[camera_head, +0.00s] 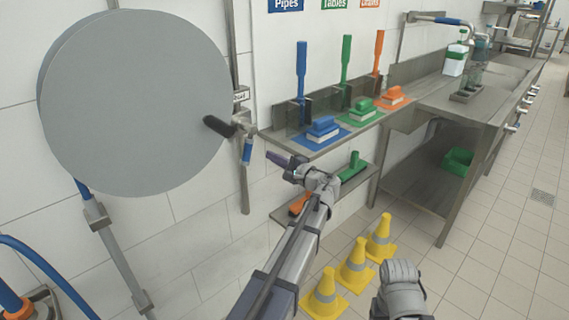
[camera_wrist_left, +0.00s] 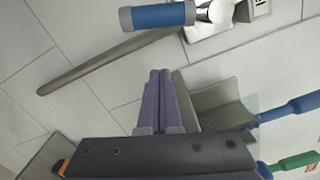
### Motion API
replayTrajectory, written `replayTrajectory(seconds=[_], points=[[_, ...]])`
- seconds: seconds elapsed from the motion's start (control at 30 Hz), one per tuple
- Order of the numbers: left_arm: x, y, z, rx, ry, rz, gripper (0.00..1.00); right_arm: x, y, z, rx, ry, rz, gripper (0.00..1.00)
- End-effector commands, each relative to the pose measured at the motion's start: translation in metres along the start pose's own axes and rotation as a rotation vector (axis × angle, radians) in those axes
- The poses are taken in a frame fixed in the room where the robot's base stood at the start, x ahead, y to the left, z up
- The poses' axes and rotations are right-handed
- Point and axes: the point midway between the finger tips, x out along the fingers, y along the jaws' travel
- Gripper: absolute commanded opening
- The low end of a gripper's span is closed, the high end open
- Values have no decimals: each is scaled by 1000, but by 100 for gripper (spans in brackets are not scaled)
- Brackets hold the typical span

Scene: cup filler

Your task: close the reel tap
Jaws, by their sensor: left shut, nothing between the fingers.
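The reel tap (camera_head: 243,128) sits on the wall just right of the big grey reel disc (camera_head: 135,105). Its blue lever (camera_head: 247,151) hangs down, and a black nozzle-like part (camera_head: 218,126) points left beside it. In the left wrist view the blue lever (camera_wrist_left: 165,15) with grey ends shows at the top, joined to the metal tap body (camera_wrist_left: 212,14). My left gripper (camera_head: 278,158) is shut and empty, to the right of the lever and apart from it. Its purple fingers lie together in the left wrist view (camera_wrist_left: 160,95). My right gripper's fingers are not visible.
A metal shelf (camera_head: 285,145) with blue, green and orange brushes stands right of the tap, close above my left gripper. A lower shelf (camera_head: 285,213) holds more brushes. Several yellow cones (camera_head: 352,268) stand on the floor. A blue hose (camera_head: 45,262) runs at the lower left.

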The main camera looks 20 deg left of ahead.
Motion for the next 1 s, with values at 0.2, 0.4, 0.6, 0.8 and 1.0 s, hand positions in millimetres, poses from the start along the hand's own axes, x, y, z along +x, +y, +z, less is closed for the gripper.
replayTrajectory(seconds=[0.2,0.4,0.6,0.8,1.0], points=[[16,-1,26,0,0,0,0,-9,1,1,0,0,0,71],[19,0,38,0,0,0,0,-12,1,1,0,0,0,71],[20,0,39,0,0,0,0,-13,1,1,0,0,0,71],[20,0,39,0,0,0,0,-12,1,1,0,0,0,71],[20,1,42,26,0,-1,0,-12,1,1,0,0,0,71]])
